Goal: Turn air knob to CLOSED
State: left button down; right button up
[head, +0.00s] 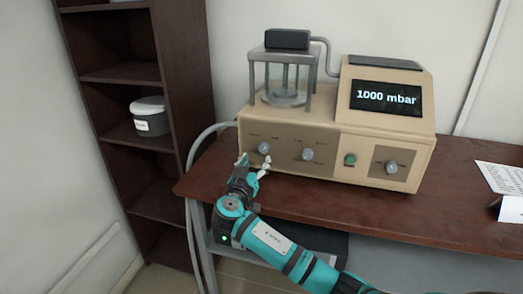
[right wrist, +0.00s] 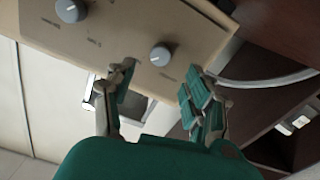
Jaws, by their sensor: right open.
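The tan device (head: 322,120) on the desk has several round grey knobs on its front panel. The leftmost knob (head: 264,148) shows in the right wrist view (right wrist: 160,55) just beyond and between my right fingertips. A second knob (head: 307,154) sits to its right, and another knob (head: 391,167) is at the far right of the panel. The small labels are too blurred to tell which is the air knob. My right gripper (head: 254,165) is open and empty, close in front of the leftmost knob, apparently apart from it. My left gripper is out of view.
A glass chamber (head: 283,85) stands on the device, beside a display (head: 387,98) reading 1000 mbar. A green button (head: 350,159) sits between knobs. A grey hose curves left of the device. A dark shelf (head: 185,90) holds a white-lidded tub (head: 150,117). Papers (head: 500,180) lie at right.

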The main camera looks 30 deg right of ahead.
aim_at(263, 150)
jog(key=x, duration=0.6)
jog(key=shift+w+d+p, duration=0.1)
jog(key=shift+p, duration=0.2)
grip_shut()
